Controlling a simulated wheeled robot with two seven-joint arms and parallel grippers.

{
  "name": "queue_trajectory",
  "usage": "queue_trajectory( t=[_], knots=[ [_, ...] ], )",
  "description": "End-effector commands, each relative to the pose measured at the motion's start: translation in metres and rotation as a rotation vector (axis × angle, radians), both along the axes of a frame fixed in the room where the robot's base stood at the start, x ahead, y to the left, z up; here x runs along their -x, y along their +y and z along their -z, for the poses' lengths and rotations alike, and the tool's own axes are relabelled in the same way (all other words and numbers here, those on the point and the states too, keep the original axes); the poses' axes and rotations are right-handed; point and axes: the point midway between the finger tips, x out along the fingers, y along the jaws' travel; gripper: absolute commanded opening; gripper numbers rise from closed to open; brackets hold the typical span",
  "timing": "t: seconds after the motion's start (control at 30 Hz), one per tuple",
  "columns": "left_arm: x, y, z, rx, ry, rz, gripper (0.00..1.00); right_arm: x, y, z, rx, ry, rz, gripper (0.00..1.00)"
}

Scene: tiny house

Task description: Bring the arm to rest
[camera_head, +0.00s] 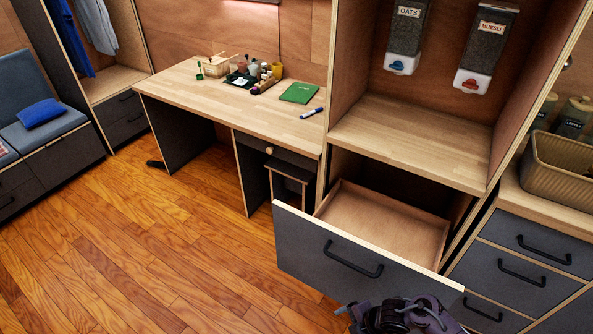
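Part of one of my arms (405,316), grey-purple with black parts, shows at the bottom edge right of centre. It is most likely the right arm. It is in front of the lower front of an open drawer (350,262), and I cannot tell whether it touches it. The drawer has a dark grey front with a black bar handle (353,262), is pulled well out and looks empty inside. The fingers of this arm cannot be made out, so its opening is unclear. My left gripper is not in view.
A shelf (415,140) with two wall dispensers (408,40) is above the drawer. A counter with a woven basket (560,170) and closed drawers (520,270) stands at the right. A desk (190,90) with small items stands at the back. The wooden floor (150,255) at the left is clear.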

Motion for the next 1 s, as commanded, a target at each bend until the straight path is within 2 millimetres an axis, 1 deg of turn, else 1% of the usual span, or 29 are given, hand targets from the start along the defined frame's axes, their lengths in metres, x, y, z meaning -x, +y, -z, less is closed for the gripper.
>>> queue_trajectory(
  t=[0.03, 0.07, 0.1, 0.17, 0.2, 0.27, 0.3, 0.37, 0.4, 0.47, 0.5, 0.6, 0.7, 0.8, 1.0],
  knots=[
    [0.001, 0.0, 0.027, 0.0, 0.001, 0.0, 0.36, 0.015, -0.002, 0.059, -0.038, 0.072, 0.203, 0.86],
    [0.0, 0.0, 0.034, 0.0, 0.001, 0.0, 0.36, 0.021, -0.006, 0.08, -0.055, 0.103, 0.322, 0.86],
    [0.0, 0.0, 0.042, 0.0, 0.001, 0.0, 0.36, 0.032, -0.013, 0.107, -0.071, 0.144, 0.47, 0.86],
    [-0.001, 0.0, 0.053, 0.0, 0.0, 0.0, 0.36, 0.052, -0.023, 0.146, -0.085, 0.201, 0.674, 0.86],
    [-0.001, 0.0, 0.06, 0.0, -0.001, 0.0, 0.36, 0.069, -0.03, 0.171, -0.089, 0.237, 0.802, 0.86],
    [-0.002, 0.0, 0.07, 0.0, -0.002, 0.0, 0.36, 0.096, -0.041, 0.205, -0.086, 0.283, 0.982, 0.86],
    [-0.002, 0.0, 0.076, 0.0, -0.002, 0.0, 0.36, 0.118, -0.047, 0.225, -0.079, 0.311, 1.092, 0.86],
    [-0.002, 0.0, 0.085, 0.0, -0.002, 0.0, 0.36, 0.151, -0.057, 0.254, -0.064, 0.348, 1.248, 0.86],
    [-0.002, 0.0, 0.09, 0.0, -0.002, 0.0, 0.36, 0.174, -0.062, 0.269, -0.05, 0.369, 1.342, 0.86],
    [-0.002, 0.0, 0.097, 0.0, -0.002, 0.0, 0.36, 0.206, -0.069, 0.289, -0.027, 0.393, 1.465, 0.86],
    [-0.002, 0.0, 0.1, 0.0, -0.002, 0.0, 0.36, 0.227, -0.073, 0.299, -0.011, 0.406, 1.537, 0.86],
    [-0.003, 0.0, 0.107, 0.001, -0.003, 0.001, 0.36, 0.267, -0.079, 0.316, 0.024, 0.425, 1.671, 0.86],
    [-0.003, 0.0, 0.11, 0.001, -0.004, 0.001, 0.36, 0.292, -0.083, 0.323, 0.049, 0.432, 1.748, 0.86],
    [-0.003, 0.0, 0.11, 0.001, -0.005, 0.001, 0.36, 0.302, -0.084, 0.325, 0.058, 0.435, 1.781, 0.86],
    [-0.004, 0.0, 0.109, 0.001, -0.005, 0.001, 0.36, 0.303, -0.085, 0.325, 0.059, 0.434, 1.784, 0.86]
  ],
)
